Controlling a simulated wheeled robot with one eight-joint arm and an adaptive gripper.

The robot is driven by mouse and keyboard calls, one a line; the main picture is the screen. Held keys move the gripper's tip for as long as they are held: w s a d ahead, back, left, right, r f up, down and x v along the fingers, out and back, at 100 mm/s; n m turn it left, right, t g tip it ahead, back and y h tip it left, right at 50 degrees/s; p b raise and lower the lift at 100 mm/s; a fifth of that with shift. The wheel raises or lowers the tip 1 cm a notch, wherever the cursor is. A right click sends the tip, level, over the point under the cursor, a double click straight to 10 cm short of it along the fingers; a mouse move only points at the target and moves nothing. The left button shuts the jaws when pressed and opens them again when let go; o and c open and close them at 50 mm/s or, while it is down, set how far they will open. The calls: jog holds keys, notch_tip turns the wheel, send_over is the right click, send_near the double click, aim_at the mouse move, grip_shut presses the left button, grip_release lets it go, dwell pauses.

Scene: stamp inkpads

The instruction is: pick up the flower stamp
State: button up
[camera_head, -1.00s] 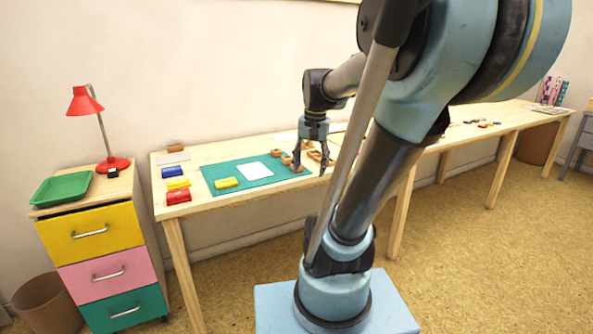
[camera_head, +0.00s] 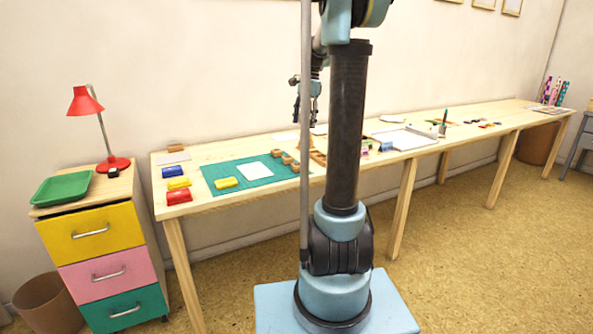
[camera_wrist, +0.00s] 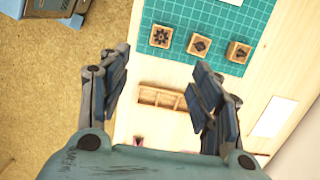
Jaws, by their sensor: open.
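Three small square wooden stamps stand in a row along the edge of the green cutting mat (camera_wrist: 188,13). In the wrist view their dark relief faces point toward the camera. The left stamp (camera_wrist: 160,36) has a petal-like pattern that looks like a flower. The middle stamp (camera_wrist: 198,45) and the right stamp (camera_wrist: 238,52) carry other dark motifs, too small to name surely. In the head view the row (camera_head: 287,158) sits at the mat's right end. My gripper (camera_wrist: 160,75) is open and empty, its fingers spread wide. In the head view my gripper (camera_head: 307,112) hangs well above the table.
A wooden compartment tray (camera_wrist: 164,98) lies beside the stamps. Blue (camera_head: 172,172) and red (camera_head: 179,196) inkpads stand at the table's left end. My arm hides part of the table.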

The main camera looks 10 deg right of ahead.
aim_at(297, 164)
jog(key=a+f, duration=0.1)
jog(key=f, duration=1)
jog(key=a+f, duration=0.1)
jog(key=f, duration=0.5)
jog(key=shift+s+a+f, duration=0.1)
jog(key=shift+s+a, duration=0.2)
jog(key=c, duration=1)
